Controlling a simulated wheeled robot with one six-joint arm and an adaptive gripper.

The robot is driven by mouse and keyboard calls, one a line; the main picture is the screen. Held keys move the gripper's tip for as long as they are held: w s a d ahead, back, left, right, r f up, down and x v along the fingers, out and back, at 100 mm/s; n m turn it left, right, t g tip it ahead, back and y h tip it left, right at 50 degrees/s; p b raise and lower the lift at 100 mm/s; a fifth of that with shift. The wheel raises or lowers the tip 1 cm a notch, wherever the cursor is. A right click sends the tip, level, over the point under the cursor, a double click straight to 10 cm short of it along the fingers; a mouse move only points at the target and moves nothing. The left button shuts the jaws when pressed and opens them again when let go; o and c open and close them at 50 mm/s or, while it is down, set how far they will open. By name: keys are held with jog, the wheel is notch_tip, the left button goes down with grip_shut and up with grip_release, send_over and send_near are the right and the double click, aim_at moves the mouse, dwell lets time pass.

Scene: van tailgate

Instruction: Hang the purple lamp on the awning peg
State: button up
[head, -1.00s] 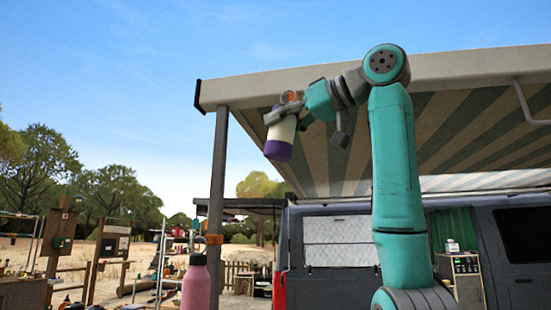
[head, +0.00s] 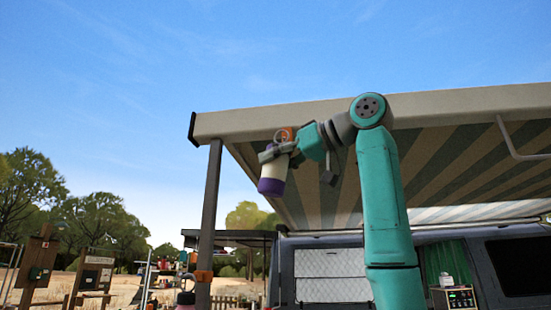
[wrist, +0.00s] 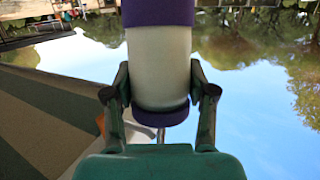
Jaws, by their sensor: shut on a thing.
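The purple lamp (head: 273,172) has a pale body and a purple base, and hangs nearly upright in my gripper (head: 278,152) just under the awning's front edge. The wrist view shows the lamp (wrist: 160,65) upside down between the two fingers of my gripper (wrist: 160,78), with a purple cap and a thin wire handle. An orange part (head: 285,134), which looks like the awning peg, is just above my gripper. It is mostly hidden in the wrist view, where an orange bit (wrist: 100,123) shows beside a finger. I cannot tell whether the handle touches it.
The awning's front beam (head: 420,107) runs above my arm, with a dark support post (head: 209,215) left of the lamp. An orange clamp (head: 203,275) is on the post. The grey van (head: 460,262) stands behind. Open sky lies to the left.

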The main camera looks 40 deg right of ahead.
jog(key=shift+w+d+f, duration=0.15)
jog(key=shift+w+d, duration=0.65)
jog(key=shift+d, duration=0.25)
jog(key=shift+w+d+f, duration=0.4)
jog(key=shift+w+d, duration=0.05)
jog(key=shift+d, duration=0.2)
jog(key=o, duration=1.4)
jog(key=v, duration=1.2)
jog(key=shift+d, duration=0.1)
